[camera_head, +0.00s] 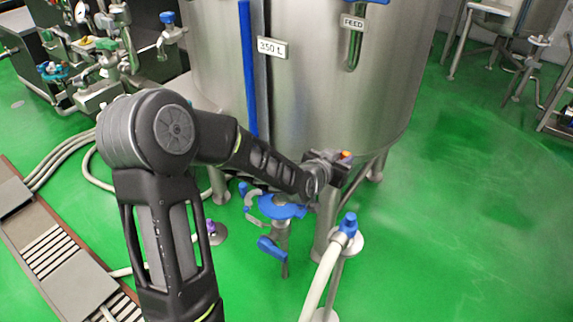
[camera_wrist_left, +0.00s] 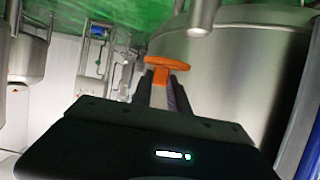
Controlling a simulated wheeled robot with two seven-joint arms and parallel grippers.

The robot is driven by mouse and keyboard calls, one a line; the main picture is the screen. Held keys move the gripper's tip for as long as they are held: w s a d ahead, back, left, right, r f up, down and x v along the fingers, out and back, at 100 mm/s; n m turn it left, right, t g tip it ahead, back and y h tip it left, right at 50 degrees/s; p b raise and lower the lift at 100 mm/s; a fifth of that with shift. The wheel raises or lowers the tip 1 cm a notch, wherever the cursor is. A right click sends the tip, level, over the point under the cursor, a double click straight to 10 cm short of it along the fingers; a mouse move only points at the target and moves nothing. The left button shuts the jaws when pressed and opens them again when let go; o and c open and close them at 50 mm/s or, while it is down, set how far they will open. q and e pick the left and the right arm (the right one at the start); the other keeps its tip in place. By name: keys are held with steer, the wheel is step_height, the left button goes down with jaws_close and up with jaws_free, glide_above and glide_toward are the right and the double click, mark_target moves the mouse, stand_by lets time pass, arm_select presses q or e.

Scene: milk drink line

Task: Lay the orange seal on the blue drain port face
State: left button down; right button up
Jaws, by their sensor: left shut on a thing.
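My left gripper (camera_head: 340,163) is shut on the orange seal (camera_head: 346,155). In the left wrist view the seal (camera_wrist_left: 182,64) is a thin orange disc with a small tab, and the tab is between my left gripper's fingers (camera_wrist_left: 160,84). The blue drain port (camera_head: 282,207) is under the tank, lower and to the left of the gripper in the head view. My forearm covers part of the area above it. The seal is apart from the port. My right gripper is not in view.
A steel tank (camera_head: 310,80) on legs stands close behind the gripper. A blue-handled valve (camera_head: 271,247) hangs below the port. A pale hose with a blue end (camera_head: 348,224) stands right of it. The green floor (camera_head: 470,220) at right is clear.

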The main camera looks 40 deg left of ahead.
arm_select(q)
steer(key=s+a+f+b, duration=0.1)
steer(key=s+a+f, duration=0.1)
steer(key=a, duration=0.5)
steer(key=s+a+f, duration=0.3)
steer(key=a, duration=0.4)
steer(key=shift+a+b, duration=0.2)
steer(key=shift+b, duration=0.2)
steer(key=shift+s, duration=0.1)
step_height(320, 180, down, 9)
steer(key=b, duration=0.7)
steer(key=shift+f+b, duration=0.55)
steer(key=shift+b, duration=0.15)
steer(key=c, duration=1.2)
jaws_free()
steer(key=shift+r, duration=0.1)
steer(key=p+v, duration=0.1)
steer(key=v, duration=0.6)
steer(key=shift+s+r+p, duration=0.2)
steer(key=shift+s+p, duration=0.15)
steer(key=shift+p, duration=0.05)
